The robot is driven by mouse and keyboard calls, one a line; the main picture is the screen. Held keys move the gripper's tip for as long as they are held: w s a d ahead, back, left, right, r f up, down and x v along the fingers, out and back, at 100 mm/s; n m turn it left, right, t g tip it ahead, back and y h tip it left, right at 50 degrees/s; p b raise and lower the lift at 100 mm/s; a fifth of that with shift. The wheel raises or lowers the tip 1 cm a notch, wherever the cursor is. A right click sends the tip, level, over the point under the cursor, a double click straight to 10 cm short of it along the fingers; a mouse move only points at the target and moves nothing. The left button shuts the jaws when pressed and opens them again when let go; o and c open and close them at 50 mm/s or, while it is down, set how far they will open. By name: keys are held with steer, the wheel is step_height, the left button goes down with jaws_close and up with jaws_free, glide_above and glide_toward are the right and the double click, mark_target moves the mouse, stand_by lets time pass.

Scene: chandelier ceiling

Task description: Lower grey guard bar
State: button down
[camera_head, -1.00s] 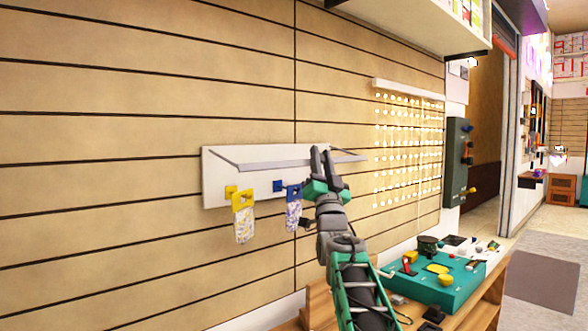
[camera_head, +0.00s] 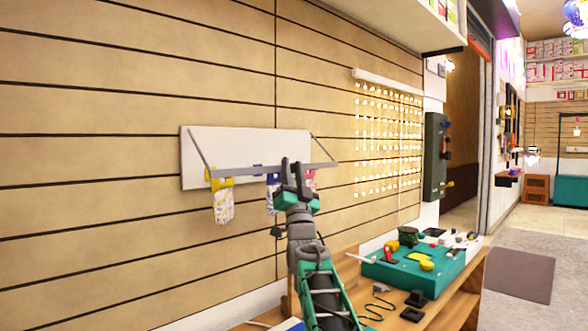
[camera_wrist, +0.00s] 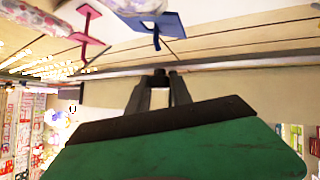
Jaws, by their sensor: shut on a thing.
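The grey guard bar (camera_head: 240,171) hangs on two thin side arms in front of a white panel (camera_head: 245,148) on the slatted wall. The side arms slant down from the panel, so the bar sits near the panel's lower part, at the height of the hooks. My gripper (camera_head: 290,165) is shut on the bar, right of its middle. In the wrist view the bar (camera_wrist: 240,67) runs across the picture at the fingertips (camera_wrist: 160,76). Behind the bar are a yellow hook (camera_head: 214,183) with a patterned tag, a partly hidden blue hook (camera_head: 273,178), and a pink-red hook (camera_head: 310,177).
A string-light panel (camera_head: 388,130) hangs on the wall to the right, with a dark green board (camera_head: 435,155) beyond. Below right, a wooden bench (camera_head: 460,290) bears a teal tray (camera_head: 400,275) with small items. A shelf (camera_head: 400,25) overhangs at the top.

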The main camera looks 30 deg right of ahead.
steer(key=shift+w+d+f, duration=0.1)
steer(key=shift+w+f, duration=0.15)
steer(key=shift+f, duration=0.2)
steer(key=c, duration=1.4)
jaws_free()
steer(key=shift+o, duration=1)
steer(key=shift+d, duration=0.15)
steer(key=shift+a, duration=0.25)
steer(key=shift+s+f+y, duration=0.2)
steer(key=shift+y, duration=0.1)
steer(key=v, duration=0.7)
steer(key=shift+s, duration=0.2)
steer(key=shift+r, duration=0.2)
